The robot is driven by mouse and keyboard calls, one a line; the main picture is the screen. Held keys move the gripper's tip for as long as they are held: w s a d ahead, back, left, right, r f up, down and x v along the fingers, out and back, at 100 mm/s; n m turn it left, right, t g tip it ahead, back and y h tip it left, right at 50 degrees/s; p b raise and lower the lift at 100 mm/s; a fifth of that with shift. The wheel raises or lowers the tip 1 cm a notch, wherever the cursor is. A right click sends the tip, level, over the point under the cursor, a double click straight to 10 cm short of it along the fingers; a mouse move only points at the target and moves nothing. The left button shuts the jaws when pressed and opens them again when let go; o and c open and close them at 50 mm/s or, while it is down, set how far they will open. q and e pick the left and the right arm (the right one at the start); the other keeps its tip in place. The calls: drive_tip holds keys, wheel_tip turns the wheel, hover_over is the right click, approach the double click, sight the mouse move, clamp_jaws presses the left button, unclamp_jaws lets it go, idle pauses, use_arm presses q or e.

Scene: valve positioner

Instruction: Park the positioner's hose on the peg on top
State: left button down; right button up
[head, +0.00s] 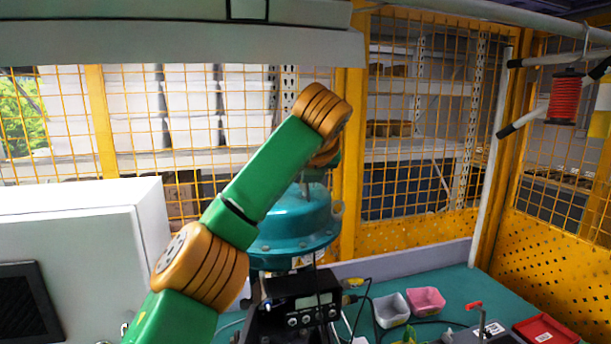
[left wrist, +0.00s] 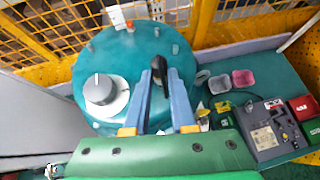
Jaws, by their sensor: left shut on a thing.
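The teal domed housing (head: 295,222) stands behind the black positioner (head: 300,288) in the head view. In the left wrist view the housing's round top (left wrist: 85,60) carries a grey round post (left wrist: 100,88) on a white disc; I take this for the peg. My left gripper (left wrist: 164,72) is over the housing, right of the post. Its fingers are shut on a small black piece (left wrist: 160,66), apparently the hose end. A thin dark line, possibly the hose, runs down the housing in the head view. My left arm hides the gripper there. My right gripper is not in view.
A grey cabinet (head: 80,240) stands at the left. On the green bench are a grey bin (head: 391,310), a pink bin (head: 426,301), a red tray (head: 546,331) and loose cables. A yellow mesh fence (head: 420,130) closes the back.

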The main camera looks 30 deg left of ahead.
use_arm(q)
drive_tip(key=shift+f+b, duration=0.6)
drive_tip(key=shift+f, duration=0.05)
idle(0.4)
drive_tip(key=c, duration=0.7)
unclamp_jaws()
drive_tip(key=shift+o, duration=0.2)
